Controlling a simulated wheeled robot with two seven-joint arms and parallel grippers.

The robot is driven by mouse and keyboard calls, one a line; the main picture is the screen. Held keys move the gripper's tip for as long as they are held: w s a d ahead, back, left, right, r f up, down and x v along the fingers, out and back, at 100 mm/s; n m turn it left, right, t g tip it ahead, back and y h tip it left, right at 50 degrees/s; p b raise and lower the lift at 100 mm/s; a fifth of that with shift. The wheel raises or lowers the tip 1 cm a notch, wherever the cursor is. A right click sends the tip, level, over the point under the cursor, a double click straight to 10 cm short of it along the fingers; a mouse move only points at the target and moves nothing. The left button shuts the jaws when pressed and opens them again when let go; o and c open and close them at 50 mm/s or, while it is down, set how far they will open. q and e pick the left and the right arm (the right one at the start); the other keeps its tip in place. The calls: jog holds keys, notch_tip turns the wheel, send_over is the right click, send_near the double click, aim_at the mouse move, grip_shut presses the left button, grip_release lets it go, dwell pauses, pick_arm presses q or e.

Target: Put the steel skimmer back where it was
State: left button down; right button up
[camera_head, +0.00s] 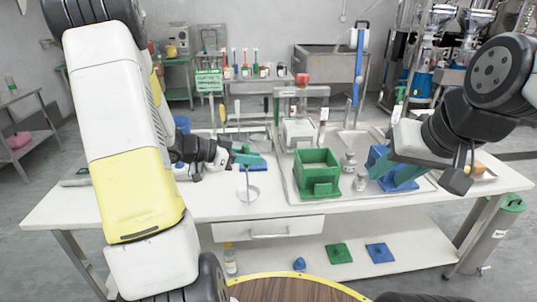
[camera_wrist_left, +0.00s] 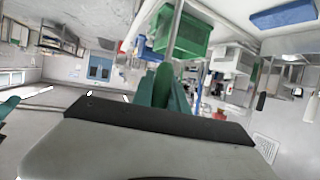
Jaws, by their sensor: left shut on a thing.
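The steel skimmer (camera_head: 248,194) hangs with its handle upright and its round head low, at the table's left-middle front. I cannot tell whether the head touches the tabletop. My left gripper (camera_head: 246,158), with teal fingers, is shut on the upper part of the handle. In the left wrist view the finger (camera_wrist_left: 163,88) shows with the thin steel rod of the skimmer (camera_wrist_left: 176,28) beside it; the head is out of that view. My right gripper (camera_head: 402,174) is over the table's right side, in front of a blue bin (camera_head: 377,158); its finger gap is unclear.
A green bin (camera_head: 317,172) stands right of the skimmer, with metal weights (camera_head: 349,165) beside it. Hanging utensils (camera_head: 237,112) are at a rail behind my left gripper. The white table (camera_head: 225,207) is bare around the skimmer's front. A drawer (camera_head: 268,229) lies below.

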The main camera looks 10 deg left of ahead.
pick_arm(q)
jog(key=w+f, duration=0.4)
jog(key=w, duration=0.4)
jog(key=shift+w+d, duration=0.2)
jog(key=shift+d, duration=0.2)
jog(key=shift+f, duration=0.2)
jog(key=c, duration=1.3)
grip_release()
jog(key=shift+f, duration=0.1)
